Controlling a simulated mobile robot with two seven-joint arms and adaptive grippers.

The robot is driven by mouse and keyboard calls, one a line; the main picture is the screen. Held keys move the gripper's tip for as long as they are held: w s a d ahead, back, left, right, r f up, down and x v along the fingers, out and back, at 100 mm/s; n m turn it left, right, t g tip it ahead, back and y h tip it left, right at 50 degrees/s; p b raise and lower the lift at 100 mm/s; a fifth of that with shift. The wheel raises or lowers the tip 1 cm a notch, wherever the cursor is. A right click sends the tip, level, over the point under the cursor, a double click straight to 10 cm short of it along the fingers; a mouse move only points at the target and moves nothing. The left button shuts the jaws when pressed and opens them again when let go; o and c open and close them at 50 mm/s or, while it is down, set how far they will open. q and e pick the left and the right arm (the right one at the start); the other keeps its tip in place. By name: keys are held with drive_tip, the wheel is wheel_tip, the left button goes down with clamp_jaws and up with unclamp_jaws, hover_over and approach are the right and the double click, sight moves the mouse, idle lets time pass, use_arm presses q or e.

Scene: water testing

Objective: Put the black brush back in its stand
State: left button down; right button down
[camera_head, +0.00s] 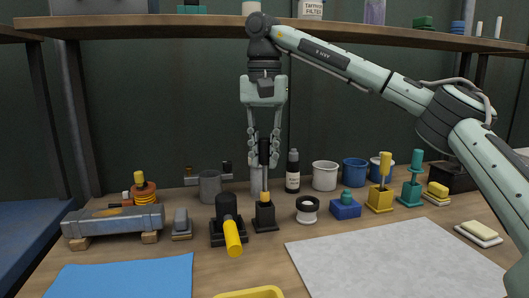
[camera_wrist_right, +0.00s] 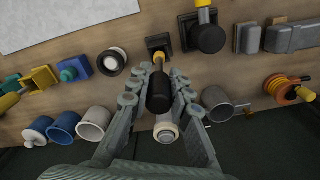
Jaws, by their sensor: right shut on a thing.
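The black brush (camera_head: 264,152) is upright, with a black handle, a thin shaft and a yellow collar near its lower end. My right gripper (camera_head: 264,160) points down and is shut on the handle; the handle also shows between the fingers in the right wrist view (camera_wrist_right: 158,92). The small square black stand (camera_head: 265,223) is directly below, and it also shows in the right wrist view (camera_wrist_right: 157,42). The brush's lower end meets or overlaps the stand; I cannot tell how deep it sits. My left gripper is not in view.
A black holder with a yellow-handled tool (camera_head: 232,237) is close left of the stand. A black-and-white ring (camera_head: 307,210) is to its right. Yellow (camera_head: 385,168) and green (camera_head: 416,165) brushes stand at right. A shelf (camera_head: 180,27) hangs above.

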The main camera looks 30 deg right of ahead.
drive_tip(key=shift+f, duration=0.2)
drive_tip(key=shift+f+b, duration=1.1)
drive_tip(key=shift+f, duration=1.3)
drive_tip(key=c, duration=1.3)
unclamp_jaws()
drive_tip(key=shift+r, duration=0.1)
wheel_tip(320, 180, up, 12)
drive_tip(key=shift+f, duration=0.1)
